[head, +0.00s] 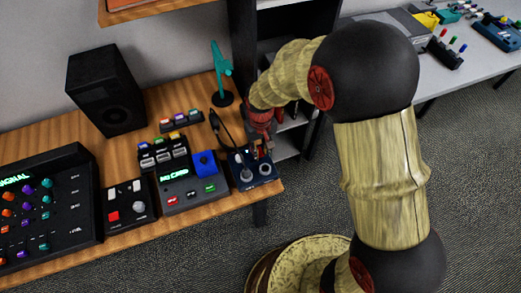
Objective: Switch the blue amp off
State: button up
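A small dark blue box with pale round knobs, which looks like the blue amp (241,183), sits at the right front corner of the wooden desk. A black cable runs up and left from it. My gripper (262,150) points down over the back right part of this box. The red gripper body hides part of the box. The fingers are small and dark here, so I cannot tell whether they are open, shut or touching it. The switch on the box cannot be made out.
Left of the box stand a grey device with a blue knob block (181,191), a small black box (127,216) and a large mixer (40,210). Behind are a speaker (104,92) and a teal stand (221,72). A dark shelf (247,30) stands behind my arm.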

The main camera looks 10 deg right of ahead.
grip_shut()
jog(key=shift+r+p, duration=0.1)
jog(key=shift+p, duration=0.3)
jog(key=shift+w+r+g+p, duration=0.15)
jog(key=shift+g+p, duration=0.45)
jog(key=shift+p, duration=0.5)
jog(key=p, duration=0.1)
jog(key=g+p, duration=0.1)
jog(key=shift+w+a+h+p, duration=0.15)
jog(key=shift+w+h+p, duration=0.15)
jog(key=shift+h, duration=0.1)
jog(key=shift+g, duration=0.3)
jog(key=shift+o, duration=2.3)
grip_release()
